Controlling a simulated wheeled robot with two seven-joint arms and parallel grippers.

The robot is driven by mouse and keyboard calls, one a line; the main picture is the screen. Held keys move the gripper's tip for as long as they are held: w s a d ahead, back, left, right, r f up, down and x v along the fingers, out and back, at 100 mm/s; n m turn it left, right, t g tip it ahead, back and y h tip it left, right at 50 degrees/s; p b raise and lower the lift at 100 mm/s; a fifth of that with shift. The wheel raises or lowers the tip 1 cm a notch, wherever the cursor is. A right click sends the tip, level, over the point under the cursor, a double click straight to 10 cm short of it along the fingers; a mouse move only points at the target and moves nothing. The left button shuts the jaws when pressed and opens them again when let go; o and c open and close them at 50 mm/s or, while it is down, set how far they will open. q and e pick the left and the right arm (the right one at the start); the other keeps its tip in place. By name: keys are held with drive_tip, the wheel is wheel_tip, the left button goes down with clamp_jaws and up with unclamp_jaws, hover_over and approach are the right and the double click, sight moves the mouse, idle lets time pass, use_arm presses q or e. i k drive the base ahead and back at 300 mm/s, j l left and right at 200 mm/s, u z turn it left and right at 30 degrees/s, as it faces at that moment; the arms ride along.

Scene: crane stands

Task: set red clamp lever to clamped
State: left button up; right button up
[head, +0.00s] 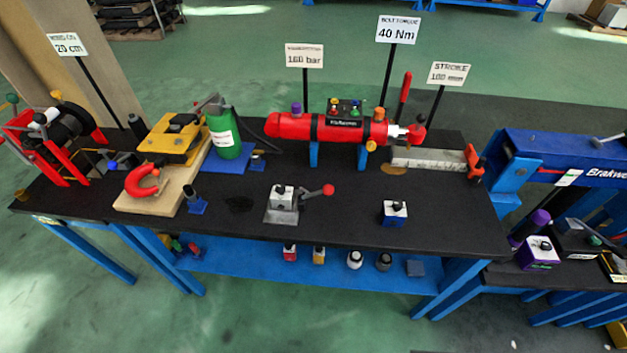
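A small lever with a red knob (328,190) sits near the front middle of the black table in the head view. Its grey arm runs left, close to level, to a grey clamp base (280,215) under a white-topped block (282,197). A taller red lever (404,87) stands nearly upright at the right end of the red cylinder (325,130). I cannot tell for sure which of the two is the clamp lever. Neither of my grippers is in view.
The black table (340,228) also carries a green bottle (224,133), a yellow unit (172,140), a red C-shaped part (141,182) and a red-framed reel (58,140). A blue block (393,212) stands right of the clamp. Sign posts rise at the back. The front-middle tabletop is mostly clear.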

sight(328, 189)
drive_tip(key=k+u, duration=0.2)
drive_tip(key=u, duration=0.15)
drive_tip(key=k+j+u, duration=0.15)
drive_tip(key=u, duration=0.25)
drive_tip(key=k+j+u, duration=0.2)
drive_tip(key=u, duration=0.15)
